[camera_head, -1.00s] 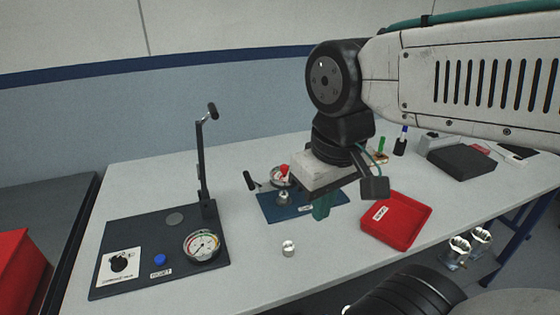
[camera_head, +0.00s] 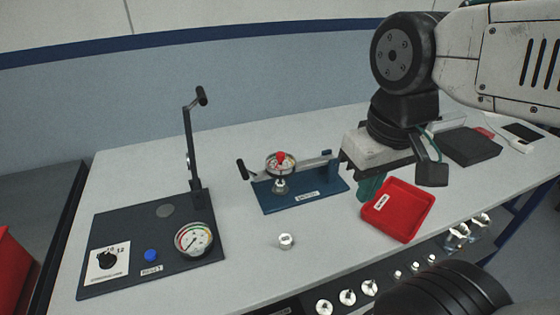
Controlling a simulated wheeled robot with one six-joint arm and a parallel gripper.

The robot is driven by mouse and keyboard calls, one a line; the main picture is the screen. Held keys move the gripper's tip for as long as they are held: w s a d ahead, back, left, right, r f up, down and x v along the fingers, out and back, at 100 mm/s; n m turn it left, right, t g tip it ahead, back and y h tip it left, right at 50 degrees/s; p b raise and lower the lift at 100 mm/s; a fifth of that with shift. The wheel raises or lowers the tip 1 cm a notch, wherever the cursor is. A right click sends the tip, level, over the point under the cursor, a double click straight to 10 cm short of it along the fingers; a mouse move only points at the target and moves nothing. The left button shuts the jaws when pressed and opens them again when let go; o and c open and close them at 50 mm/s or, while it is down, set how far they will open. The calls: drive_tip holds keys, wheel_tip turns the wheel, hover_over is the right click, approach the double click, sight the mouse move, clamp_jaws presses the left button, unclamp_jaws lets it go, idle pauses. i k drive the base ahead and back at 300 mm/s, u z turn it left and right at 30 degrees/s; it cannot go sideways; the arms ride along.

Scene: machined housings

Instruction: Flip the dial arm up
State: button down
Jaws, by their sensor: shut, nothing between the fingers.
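The dial arm (camera_head: 312,164) lies roughly level over a blue base plate (camera_head: 300,200). It carries a round dial gauge (camera_head: 281,168) with a red top at its left part, and a black handle (camera_head: 243,169) sticks out to the left. A small metal part sits beneath the dial; I cannot tell if they touch. The arm meets a blue upright (camera_head: 333,178) at the right. My gripper (camera_head: 370,190) points down just right of this fixture, apart from the dial arm.
A red tray (camera_head: 424,194) stands close to the right of my gripper. A dark panel (camera_head: 125,225) at left bears an upright lever (camera_head: 190,150), a gauge and a blue button. A small metal housing (camera_head: 286,241) stands on the table in front; several others show below the edge.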

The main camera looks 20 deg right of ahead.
sight(289, 166)
drive_tip(key=z, duration=0.05)
drive_tip(key=k, duration=0.5)
drive_tip(key=z, duration=1.75)
drive_tip(key=i, duration=0.6)
drive_tip(key=u, duration=1.3)
